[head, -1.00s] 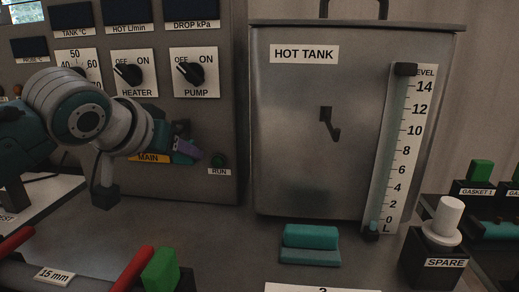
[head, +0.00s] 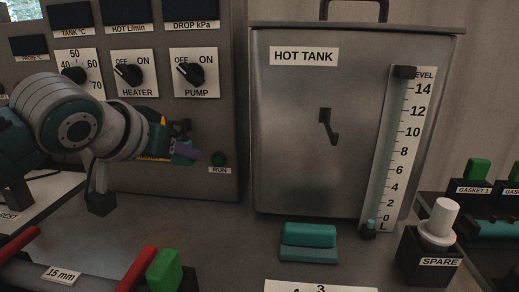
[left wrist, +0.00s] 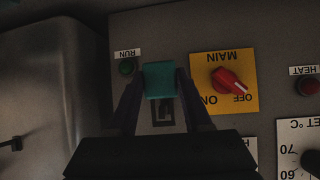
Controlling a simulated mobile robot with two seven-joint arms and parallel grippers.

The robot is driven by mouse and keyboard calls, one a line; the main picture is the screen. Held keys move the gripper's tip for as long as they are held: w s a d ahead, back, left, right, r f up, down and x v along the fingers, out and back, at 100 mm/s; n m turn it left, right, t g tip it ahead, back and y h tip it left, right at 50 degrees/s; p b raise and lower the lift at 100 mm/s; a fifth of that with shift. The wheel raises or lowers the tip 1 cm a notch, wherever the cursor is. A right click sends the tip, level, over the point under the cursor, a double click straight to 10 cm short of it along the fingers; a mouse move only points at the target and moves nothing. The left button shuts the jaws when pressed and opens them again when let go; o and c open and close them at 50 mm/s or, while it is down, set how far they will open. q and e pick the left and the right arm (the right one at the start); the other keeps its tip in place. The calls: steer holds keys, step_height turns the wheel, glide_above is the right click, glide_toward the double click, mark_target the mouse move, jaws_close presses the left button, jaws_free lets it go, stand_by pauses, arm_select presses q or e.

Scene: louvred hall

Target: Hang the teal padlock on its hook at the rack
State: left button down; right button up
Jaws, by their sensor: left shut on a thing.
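My left gripper (head: 190,153) is at the lower right of the control panel, just left of the RUN lamp. It is shut on the teal padlock (left wrist: 159,80), whose body shows between the fingertips in the left wrist view. In the head view the teal body (head: 181,159) is mostly hidden by the wrist and the purple finger. A grey, slotted part shows between the fingers in the wrist view; I cannot tell whether it is the shackle or a panel fitting. No rack is clearly identifiable. My right gripper is out of view.
The panel carries a red MAIN switch (left wrist: 228,82), HEATER (head: 128,75) and PUMP (head: 189,72) knobs and a RUN lamp (head: 218,158). The hot tank (head: 285,130) stands right. A teal block (head: 310,236), red-handled tool (head: 140,258) and SPARE post (head: 440,225) occupy the bench.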

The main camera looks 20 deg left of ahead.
arm_select(q)
steer(key=s+d+p, duration=0.1)
steer(key=s+p, duration=0.3)
steer(key=s, duration=0.3)
steer(key=shift+s+d, duration=0.35)
steer(key=shift+d, duration=0.05)
steer(key=shift+r, duration=0.1)
